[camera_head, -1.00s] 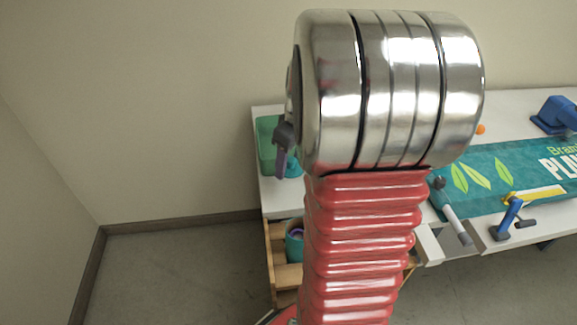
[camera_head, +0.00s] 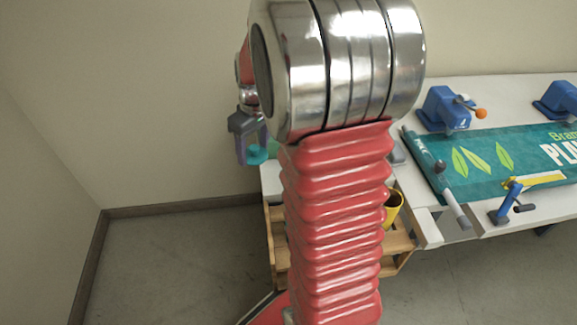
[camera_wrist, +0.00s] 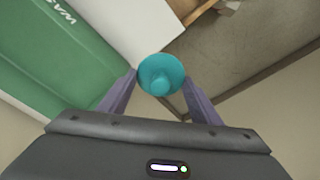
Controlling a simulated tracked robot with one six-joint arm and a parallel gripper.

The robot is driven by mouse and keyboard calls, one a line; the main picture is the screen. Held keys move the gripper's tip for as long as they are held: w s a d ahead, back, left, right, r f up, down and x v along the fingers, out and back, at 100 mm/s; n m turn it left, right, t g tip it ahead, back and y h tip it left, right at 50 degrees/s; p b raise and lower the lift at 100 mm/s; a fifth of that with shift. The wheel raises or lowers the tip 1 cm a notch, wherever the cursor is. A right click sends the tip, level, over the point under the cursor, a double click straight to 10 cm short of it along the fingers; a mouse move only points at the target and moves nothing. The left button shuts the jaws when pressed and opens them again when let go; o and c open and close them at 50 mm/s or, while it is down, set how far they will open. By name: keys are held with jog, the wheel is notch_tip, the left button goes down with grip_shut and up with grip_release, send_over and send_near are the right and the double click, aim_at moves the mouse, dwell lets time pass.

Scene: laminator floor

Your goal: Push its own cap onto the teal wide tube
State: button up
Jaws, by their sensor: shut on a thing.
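The teal wide tube cannot be made out now; my arm covers much of the wooden crate (camera_head: 274,240).
A yellow tube (camera_head: 393,207) stands in the crate, right of my arm. A green bin (camera_wrist: 55,60) with white lettering is close to my gripper. Blue devices (camera_head: 445,108) and a teal banner (camera_head: 480,160) occupy the white table (camera_head: 425,228). The floor at left is clear.

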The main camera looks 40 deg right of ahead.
jog(key=w+a+f, duration=0.1)
jog(key=w+a, duration=0.2)
jog(key=a, duration=0.4)
jog(key=w+a+f+m, duration=0.1)
jog(key=w+a+f, duration=0.1)
jog(key=a, duration=0.4)
jog(key=w+a+f, duration=0.1)
jog(key=w+a, duration=0.3)
jog(key=a, duration=0.3)
jog(key=shift+w+a+f, duration=0.3)
jog(key=shift+d, duration=0.1)
